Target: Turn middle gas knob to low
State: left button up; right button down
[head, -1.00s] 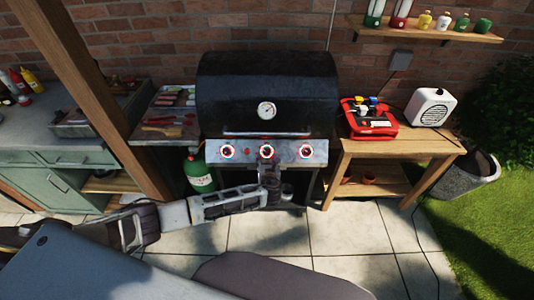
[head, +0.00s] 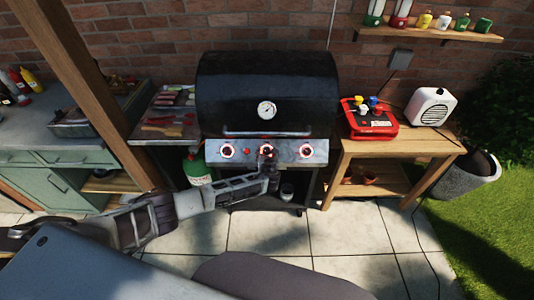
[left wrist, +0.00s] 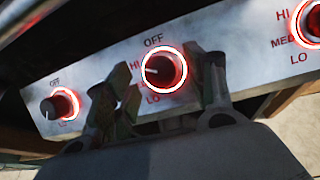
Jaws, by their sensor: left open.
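The black gas grill (head: 266,85) stands against the brick wall with its lid closed. Its silver front panel (head: 245,155) carries three red-ringed knobs. The middle knob (head: 267,153) is partly covered from below by my left gripper (head: 267,158). In the left wrist view the middle knob (left wrist: 160,70) has OFF above, HI and MED at left and LO below; its pointer line aims left, near HI. My left gripper (left wrist: 160,98) is open, one finger on each side of the lower part of this knob, with nothing visibly clamped. My right gripper is not in view.
The left knob (head: 227,151) and right knob (head: 306,151) flank the middle one. A wooden table (head: 405,145) with a red case (head: 370,122) is at right.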

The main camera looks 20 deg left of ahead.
pick_arm(q)
jog(key=shift+x, duration=0.8)
jog(key=c, duration=1)
